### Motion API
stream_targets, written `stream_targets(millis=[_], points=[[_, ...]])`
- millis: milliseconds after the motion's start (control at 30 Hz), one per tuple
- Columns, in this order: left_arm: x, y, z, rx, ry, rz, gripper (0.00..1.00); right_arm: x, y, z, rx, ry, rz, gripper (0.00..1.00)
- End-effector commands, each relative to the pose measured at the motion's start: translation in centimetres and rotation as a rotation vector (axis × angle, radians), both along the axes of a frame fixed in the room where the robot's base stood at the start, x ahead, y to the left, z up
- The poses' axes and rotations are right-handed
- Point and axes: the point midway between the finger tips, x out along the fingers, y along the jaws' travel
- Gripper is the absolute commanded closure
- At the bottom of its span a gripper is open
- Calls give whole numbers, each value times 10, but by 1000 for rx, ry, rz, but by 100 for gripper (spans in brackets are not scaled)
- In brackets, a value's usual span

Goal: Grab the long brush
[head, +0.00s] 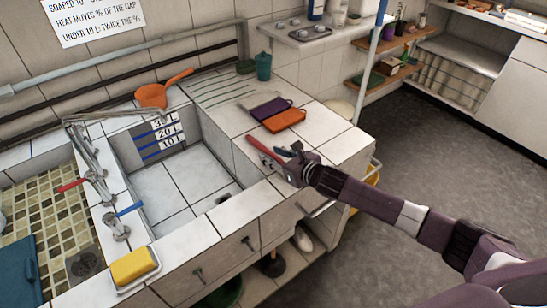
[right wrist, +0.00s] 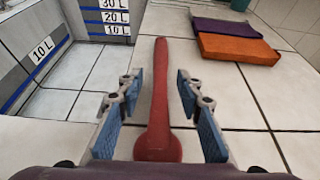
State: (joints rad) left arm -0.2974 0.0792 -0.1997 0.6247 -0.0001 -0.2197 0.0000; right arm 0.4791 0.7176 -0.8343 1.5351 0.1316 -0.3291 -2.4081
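A long red tool (right wrist: 160,85), seemingly the long brush, lies on the white tiled counter; no bristles show. Its slim handle points away from me in the right wrist view and its wide round end is nearest. In the head view its red handle (head: 262,149) sticks out beyond my right gripper (head: 284,155). In the right wrist view the two blue-padded fingers of my right gripper (right wrist: 159,82) are apart, one on each side of the handle, with a gap on both sides. My left gripper is not in view.
An orange block (head: 284,120) and a purple block (head: 270,107) lie on the counter beyond the tool. The sink basin (head: 180,190) is to the left, with an orange scoop (head: 152,95) at its back. A yellow sponge (head: 134,265) sits at the front edge.

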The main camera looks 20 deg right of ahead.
Motion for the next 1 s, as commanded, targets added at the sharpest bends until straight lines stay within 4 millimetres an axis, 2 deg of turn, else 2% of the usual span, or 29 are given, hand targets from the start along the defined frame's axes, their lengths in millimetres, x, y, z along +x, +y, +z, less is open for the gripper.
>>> stream_targets(millis=[267, 567, 1000], points=[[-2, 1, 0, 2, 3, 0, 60, 1, 1, -1, 1, 0, 1, 67], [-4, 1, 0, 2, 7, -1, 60, 1, 1, -1, 1, 1, 0, 100], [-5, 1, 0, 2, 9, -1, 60, 2, 1, 4, -1, -1, 0, 100]])
